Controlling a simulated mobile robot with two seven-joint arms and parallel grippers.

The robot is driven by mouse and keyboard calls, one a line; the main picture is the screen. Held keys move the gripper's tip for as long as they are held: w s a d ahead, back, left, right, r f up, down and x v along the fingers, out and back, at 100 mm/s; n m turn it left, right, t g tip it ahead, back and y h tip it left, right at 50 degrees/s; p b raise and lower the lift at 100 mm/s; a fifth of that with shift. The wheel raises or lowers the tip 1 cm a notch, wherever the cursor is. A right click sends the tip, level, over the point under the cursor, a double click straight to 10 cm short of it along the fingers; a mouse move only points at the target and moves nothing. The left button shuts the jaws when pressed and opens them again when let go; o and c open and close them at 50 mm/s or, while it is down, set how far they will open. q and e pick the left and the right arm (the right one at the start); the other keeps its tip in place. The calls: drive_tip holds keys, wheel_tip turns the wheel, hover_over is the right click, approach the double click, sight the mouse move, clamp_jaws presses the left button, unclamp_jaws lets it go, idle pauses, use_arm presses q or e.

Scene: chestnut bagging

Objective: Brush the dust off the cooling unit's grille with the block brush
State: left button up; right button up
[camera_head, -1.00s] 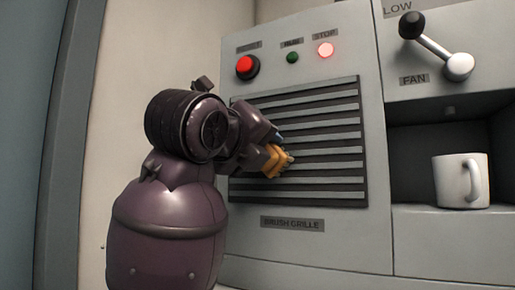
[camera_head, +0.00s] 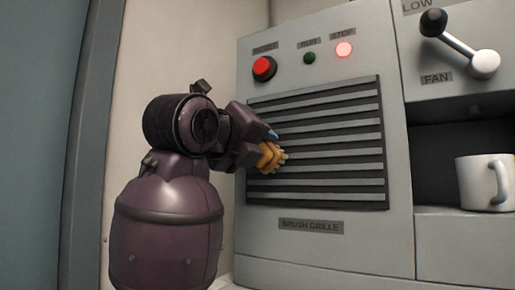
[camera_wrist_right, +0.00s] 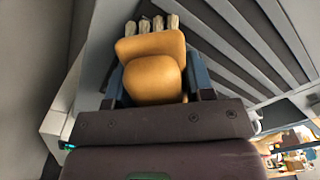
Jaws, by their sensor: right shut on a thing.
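The cooling unit's grille (camera_head: 330,140) is a dark panel with pale horizontal slats, above a plate reading BRUSH GRILLE. My right gripper (camera_head: 270,148) is at the grille's left part, shut on the block brush (camera_head: 268,158). The brush has an orange-tan body and pale bristle tufts. In the right wrist view the brush (camera_wrist_right: 152,68) sits between the blue-grey fingers of the right gripper (camera_wrist_right: 155,85), its tufts pointing away from the wrist. The grille slats (camera_wrist_right: 235,45) run diagonally beside it. I cannot tell whether the bristles touch the slats. My left gripper is not in view.
Above the grille are a red button (camera_head: 264,68), a dark green lamp (camera_head: 309,58) and a lit red lamp (camera_head: 344,49). At the right are a fan lever (camera_head: 458,43) and a white mug (camera_head: 484,183) in a recess. A wall (camera_head: 170,60) stands at the left.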

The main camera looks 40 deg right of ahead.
sight(285, 132)
drive_tip(key=shift+r, duration=0.35)
drive_tip(key=shift+s+d+b, duration=0.2)
drive_tip(key=shift+s+d, duration=0.05)
drive_tip(key=shift+s, duration=0.4)
drive_tip(key=shift+s+d+b, duration=0.2)
drive_tip(key=shift+s+d, duration=0.1)
drive_tip(key=shift+s, duration=0.3)
drive_tip(key=shift+s+d+b, duration=0.2)
drive_tip(key=shift+s+d, duration=0.05)
drive_tip(key=shift+s, duration=0.4)
drive_tip(key=shift+r+p, duration=0.6)
drive_tip(key=shift+r, duration=0.2)
drive_tip(key=shift+w+a+f, duration=0.1)
drive_tip(key=shift+w+a, duration=0.15)
drive_tip(key=shift+w, duration=0.4)
drive_tip(key=shift+w+a+r, duration=0.1)
drive_tip(key=shift+w+a, duration=0.2)
drive_tip(key=shift+w, duration=0.3)
drive_tip(key=shift+w+a+f, duration=0.1)
drive_tip(key=shift+w+a, duration=0.15)
drive_tip(key=shift+w, duration=0.4)
